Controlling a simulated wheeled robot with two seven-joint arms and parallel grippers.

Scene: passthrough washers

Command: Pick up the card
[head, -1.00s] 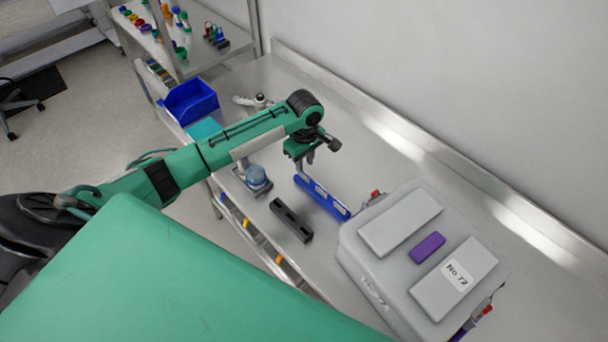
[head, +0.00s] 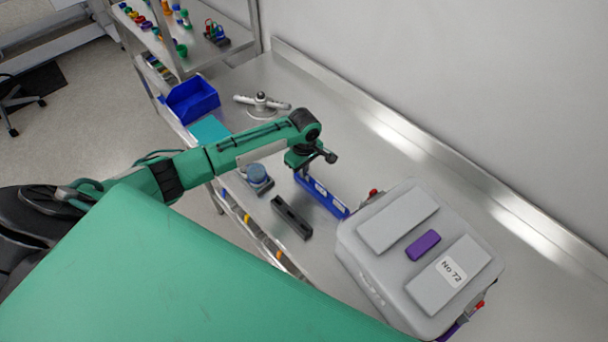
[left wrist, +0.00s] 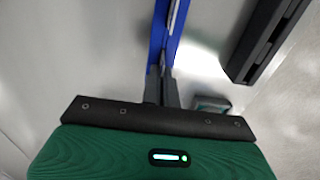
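A long blue holder (head: 322,194) with pale pieces on its side lies on the metal bench; I cannot tell for sure whether one of these is the card. My left gripper (head: 298,170) is low over the holder's far end, pointing down. In the left wrist view the two dark fingers (left wrist: 162,84) are close together at the blue holder (left wrist: 157,38), with a pale piece (left wrist: 174,14) along its edge. Their gap is too small to tell if anything is between them. My right gripper is not in view.
A black slotted block (head: 291,217) lies beside the blue holder. A grey machine (head: 352,242) with a purple pad stands to the right.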

